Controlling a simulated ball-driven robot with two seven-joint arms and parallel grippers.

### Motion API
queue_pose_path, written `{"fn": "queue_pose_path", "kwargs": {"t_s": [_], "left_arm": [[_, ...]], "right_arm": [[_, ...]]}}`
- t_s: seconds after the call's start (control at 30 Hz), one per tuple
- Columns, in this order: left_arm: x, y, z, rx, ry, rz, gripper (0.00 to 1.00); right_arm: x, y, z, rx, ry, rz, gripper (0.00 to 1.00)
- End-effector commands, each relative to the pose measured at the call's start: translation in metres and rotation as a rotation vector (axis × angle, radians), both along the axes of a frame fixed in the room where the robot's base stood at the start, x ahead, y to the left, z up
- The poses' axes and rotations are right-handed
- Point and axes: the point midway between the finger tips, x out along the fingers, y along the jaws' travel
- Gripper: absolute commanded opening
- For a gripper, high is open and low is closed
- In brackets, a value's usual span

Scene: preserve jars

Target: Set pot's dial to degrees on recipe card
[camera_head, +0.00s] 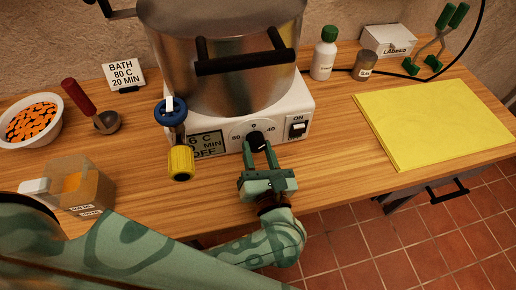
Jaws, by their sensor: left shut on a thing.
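The recipe card (124,76) stands at the back left and reads BATH 80 C, 20 MIN. The large steel pot (228,92) sits on a white base (296,101). The black dial (256,138) is on the base's front, with 0 above it, 80 to its left and 40 to its right. My left gripper (260,148) is shut on the dial from the front, its fingers partly hiding it. A small white mark shows on the dial's lower right; its exact setting is unclear. The display (206,144) shows OFF, partly covered. My right gripper is not in view.
An ON switch (298,126) is right of the dial. A yellow mat (434,122) lies right; bottles (324,56) stand behind.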

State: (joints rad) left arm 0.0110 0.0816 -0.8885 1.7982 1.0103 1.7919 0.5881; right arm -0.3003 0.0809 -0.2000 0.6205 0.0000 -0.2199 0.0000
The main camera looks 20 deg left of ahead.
Motion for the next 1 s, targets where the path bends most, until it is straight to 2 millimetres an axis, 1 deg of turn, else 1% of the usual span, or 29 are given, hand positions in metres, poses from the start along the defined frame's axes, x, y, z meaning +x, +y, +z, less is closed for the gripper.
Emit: {"fn": "queue_pose_path", "kwargs": {"t_s": [0.03,0.1,0.4,0.63,1.0], "left_arm": [[0.0,0.0,0.003,0.026,0.019,0.0,0.14],[-0.001,0.0,0.003,0.068,0.048,-0.001,0.14],[-0.001,0.0,0.002,0.205,0.14,-0.001,0.14],[0.0,0.0,0.001,0.25,0.17,-0.002,0.14],[0.0,0.0,0.0,0.258,0.174,-0.002,0.14]], "right_arm": [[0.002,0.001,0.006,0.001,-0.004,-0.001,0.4],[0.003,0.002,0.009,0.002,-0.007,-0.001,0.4],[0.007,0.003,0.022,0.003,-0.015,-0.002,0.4],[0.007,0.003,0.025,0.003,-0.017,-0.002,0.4],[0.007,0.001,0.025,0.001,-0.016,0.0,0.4]]}}
